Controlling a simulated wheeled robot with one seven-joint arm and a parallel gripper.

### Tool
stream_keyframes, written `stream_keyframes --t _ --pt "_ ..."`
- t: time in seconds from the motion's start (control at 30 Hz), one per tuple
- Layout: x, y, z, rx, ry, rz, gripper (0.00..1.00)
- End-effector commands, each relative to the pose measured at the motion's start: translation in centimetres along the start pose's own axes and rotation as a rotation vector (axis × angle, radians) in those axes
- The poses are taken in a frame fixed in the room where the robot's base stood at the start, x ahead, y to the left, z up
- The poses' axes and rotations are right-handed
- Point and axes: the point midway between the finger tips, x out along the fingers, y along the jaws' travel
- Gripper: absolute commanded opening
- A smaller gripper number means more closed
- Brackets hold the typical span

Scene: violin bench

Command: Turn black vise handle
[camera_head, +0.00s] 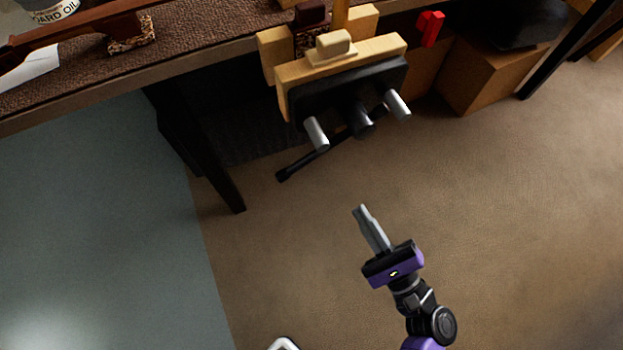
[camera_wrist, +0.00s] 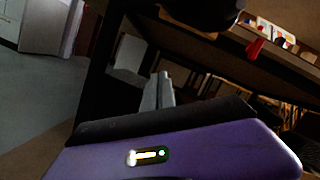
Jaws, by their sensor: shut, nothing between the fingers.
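The black vise handle (camera_head: 303,164) is a dark bar at the front of the vise in the head view. It slants from lower left to upper right, between and below two silver guide rods. The vise (camera_head: 345,85) has a black front plate and pale wooden jaws, and is fixed to the bench edge. My gripper (camera_head: 361,209) is below and to the right of the handle, apart from it, with its fingers together and empty. In the wrist view my gripper's fingers (camera_wrist: 159,80) show closed. I cannot clearly make out the handle there.
The bench top (camera_head: 215,25) runs along the upper left, with a dark bench leg (camera_head: 205,155) left of the vise. A red clamp-like part (camera_head: 430,28) hangs right of the vise. Cardboard boxes (camera_head: 490,80) stand behind at right. The floor around my gripper is clear.

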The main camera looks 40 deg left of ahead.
Motion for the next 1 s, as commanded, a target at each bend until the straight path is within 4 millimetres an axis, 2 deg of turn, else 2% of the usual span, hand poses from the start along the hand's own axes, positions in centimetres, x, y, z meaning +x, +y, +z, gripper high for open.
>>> stream_keyframes --t 0.1,0.2,0.37,0.47,0.8,0.87,1.0 --pt "-0.9 -0.5 2.6 0.097 -0.135 -0.043 0.00" --pt "-1.1 -0.6 4.1 0.121 -0.199 -0.046 0.00" --pt "-0.3 -0.3 4.6 0.130 -0.214 -0.034 0.00" --pt "1.1 -0.3 4.9 0.129 -0.214 -0.033 0.00" --pt "7.7 -0.6 6.2 0.127 -0.214 -0.032 0.00" --pt "8.7 -0.6 6.4 0.128 -0.213 -0.033 0.00" --pt "9.7 -0.9 8.2 0.127 -0.211 -0.034 0.00"
